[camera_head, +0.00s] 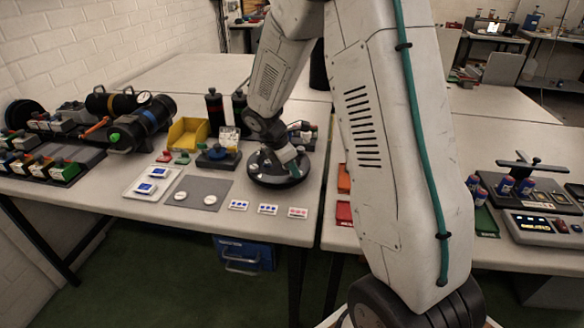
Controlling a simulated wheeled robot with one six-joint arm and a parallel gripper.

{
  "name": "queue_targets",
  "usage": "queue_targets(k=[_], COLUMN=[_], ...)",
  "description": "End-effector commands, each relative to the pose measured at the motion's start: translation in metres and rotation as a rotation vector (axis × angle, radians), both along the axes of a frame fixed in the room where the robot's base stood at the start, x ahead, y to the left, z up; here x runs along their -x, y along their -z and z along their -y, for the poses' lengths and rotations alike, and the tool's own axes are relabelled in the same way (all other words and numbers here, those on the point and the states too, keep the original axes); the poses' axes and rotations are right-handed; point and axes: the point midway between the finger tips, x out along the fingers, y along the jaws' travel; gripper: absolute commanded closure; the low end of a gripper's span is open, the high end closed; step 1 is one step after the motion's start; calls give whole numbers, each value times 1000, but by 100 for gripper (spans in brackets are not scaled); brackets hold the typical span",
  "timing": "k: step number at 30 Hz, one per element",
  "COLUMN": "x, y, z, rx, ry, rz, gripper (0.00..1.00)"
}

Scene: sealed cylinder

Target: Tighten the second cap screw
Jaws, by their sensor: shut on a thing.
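My arm reaches down to a round black fixture (262,178) on the front right of the left table. My gripper (292,166) is at the fixture's top, seen small and partly from behind. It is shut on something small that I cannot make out. The cap screws are too small or hidden to tell apart here. A dark cylinder with a gauge and a green end (140,125) lies on its side at the left; another dark cylinder (112,103) lies behind it.
A yellow bin (187,133), a black bottle (215,110) and a blue-and-black device (217,157) stand left of the fixture. A grey mat (197,204) and several small cards lie in front. My arm hides much of the right table.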

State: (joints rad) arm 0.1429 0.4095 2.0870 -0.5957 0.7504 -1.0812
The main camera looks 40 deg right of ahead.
Motion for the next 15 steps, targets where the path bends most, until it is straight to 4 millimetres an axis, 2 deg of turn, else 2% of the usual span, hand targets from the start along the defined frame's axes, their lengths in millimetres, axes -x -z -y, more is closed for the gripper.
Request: queue_targets(k=[15], x=[-6], y=[-2], z=[3], rx=[0], ry=[492], rz=[4], gripper=[98])
